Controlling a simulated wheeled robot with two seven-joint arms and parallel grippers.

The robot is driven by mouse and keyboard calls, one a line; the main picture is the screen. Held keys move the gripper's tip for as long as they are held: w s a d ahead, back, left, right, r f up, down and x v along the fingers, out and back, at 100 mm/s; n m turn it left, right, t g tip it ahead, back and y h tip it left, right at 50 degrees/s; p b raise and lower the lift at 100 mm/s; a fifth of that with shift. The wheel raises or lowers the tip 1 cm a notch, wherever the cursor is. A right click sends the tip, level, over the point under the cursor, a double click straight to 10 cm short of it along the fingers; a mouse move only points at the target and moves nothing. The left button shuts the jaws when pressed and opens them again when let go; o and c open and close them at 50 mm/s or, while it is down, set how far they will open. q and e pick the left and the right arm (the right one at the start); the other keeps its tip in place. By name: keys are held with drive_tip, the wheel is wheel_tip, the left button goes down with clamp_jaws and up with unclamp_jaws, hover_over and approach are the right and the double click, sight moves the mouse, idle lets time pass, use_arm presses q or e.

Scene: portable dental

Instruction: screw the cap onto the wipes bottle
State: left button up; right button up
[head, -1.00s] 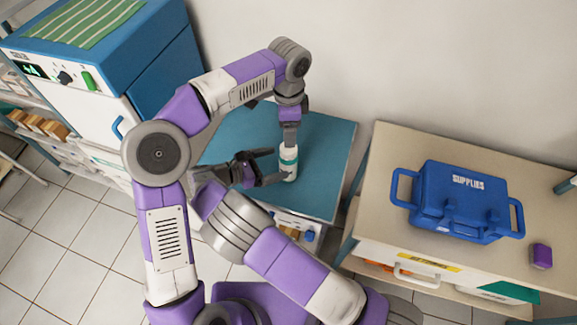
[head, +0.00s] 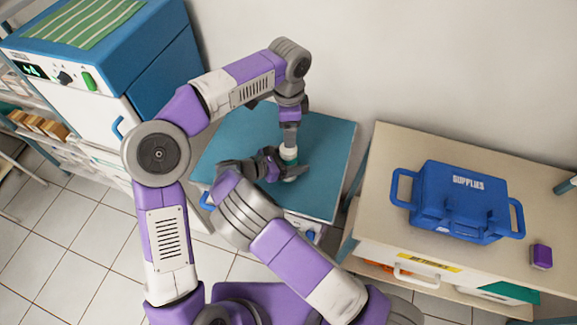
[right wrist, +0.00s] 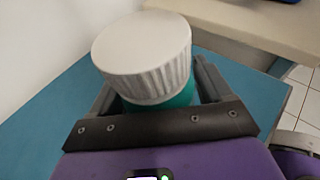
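The wipes bottle (head: 288,160) stands upright on the teal tabletop, mostly hidden by my right gripper in the head view. In the right wrist view, a white ribbed cap (right wrist: 145,55) sits over the bottle's teal upper part (right wrist: 165,100); whether it is threaded down cannot be told. My right gripper (head: 291,167) has its fingers on either side of the bottle, below the cap. They look open, with slight gaps beside the bottle. My left gripper (head: 290,140) points down right at the bottle's top in the head view; its fingertips are too small to read.
The teal table (head: 330,150) has bare surface around the bottle, with a wall behind. A beige cabinet (head: 385,180) to the right bears a blue supplies case (head: 460,205) and a small purple block (head: 541,256). A blue-and-white unit (head: 160,60) stands left.

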drive_tip(key=c, duration=1.2)
use_arm(q)
drive_tip(key=shift+c, duration=0.9)
use_arm(e)
clamp_jaws()
use_arm(q)
drive_tip(key=n, duration=0.5)
drive_tip(key=shift+s+d+f+n, duration=0.15)
drive_tip(key=shift+f+n, duration=0.1)
drive_tip(key=shift+n, duration=0.15)
drive_tip(key=n, duration=0.4)
drive_tip(key=shift+f, duration=0.1)
drive_tip(key=n, duration=1.3)
drive_tip(key=shift+r+n, duration=0.2)
drive_tip(key=shift+n, duration=0.1)
drive_tip(key=n, duration=0.3)
drive_tip(key=shift+r+n, duration=0.15)
drive_tip(key=shift+n, duration=0.25)
